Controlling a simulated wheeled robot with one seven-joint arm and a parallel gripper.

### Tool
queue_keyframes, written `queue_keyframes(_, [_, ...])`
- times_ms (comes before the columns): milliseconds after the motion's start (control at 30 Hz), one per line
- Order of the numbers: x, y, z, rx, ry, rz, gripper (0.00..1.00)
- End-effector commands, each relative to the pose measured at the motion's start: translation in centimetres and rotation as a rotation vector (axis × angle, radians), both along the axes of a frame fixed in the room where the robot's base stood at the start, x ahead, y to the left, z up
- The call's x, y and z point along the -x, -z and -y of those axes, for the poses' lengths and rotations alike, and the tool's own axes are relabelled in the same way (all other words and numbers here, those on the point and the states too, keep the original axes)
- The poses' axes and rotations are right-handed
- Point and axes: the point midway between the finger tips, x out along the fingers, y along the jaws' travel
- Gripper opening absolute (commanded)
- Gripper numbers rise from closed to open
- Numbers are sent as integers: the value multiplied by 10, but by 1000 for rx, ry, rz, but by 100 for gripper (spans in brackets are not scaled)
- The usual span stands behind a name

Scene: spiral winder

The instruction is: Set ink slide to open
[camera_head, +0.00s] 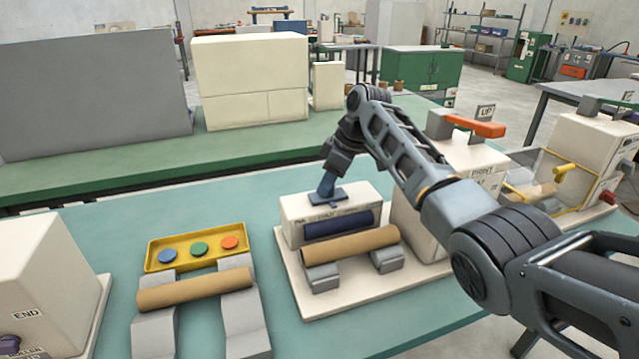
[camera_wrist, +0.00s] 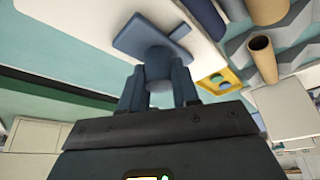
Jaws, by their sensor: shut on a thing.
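The ink slide (camera_head: 340,196) is a dark blue plate with a knob, on top of a white box unit (camera_head: 293,219) with small lettering. The lettering is partly covered and I cannot read the slide's setting. My gripper (camera_head: 328,181) points down onto the slide from above. In the wrist view, the slide's plate (camera_wrist: 136,36) lies on the white top, and its round blue knob (camera_wrist: 158,62) sits between the fingers of my gripper (camera_wrist: 160,84). The fingers are shut on the knob.
A dark blue roller (camera_head: 338,225) and a tan tube (camera_head: 350,245) lie at the unit's front. To the left are a yellow tray (camera_head: 153,257) with coloured discs and another tan tube (camera_head: 195,288) on grey blocks. White machines with an orange handle (camera_head: 475,125) stand right.

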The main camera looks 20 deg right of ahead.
Motion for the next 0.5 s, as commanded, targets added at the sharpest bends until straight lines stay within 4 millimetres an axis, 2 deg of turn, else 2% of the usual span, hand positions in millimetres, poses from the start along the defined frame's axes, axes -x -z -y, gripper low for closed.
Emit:
queue_keyframes(33, [-1, -1, 15, -1, 9, 2, 0])
queue_keyframes(200, [-1, -1, 40, 1, 7, 4, 0])
queue_keyframes(500, [-1, -2, 44, 1, 6, 5, 0])
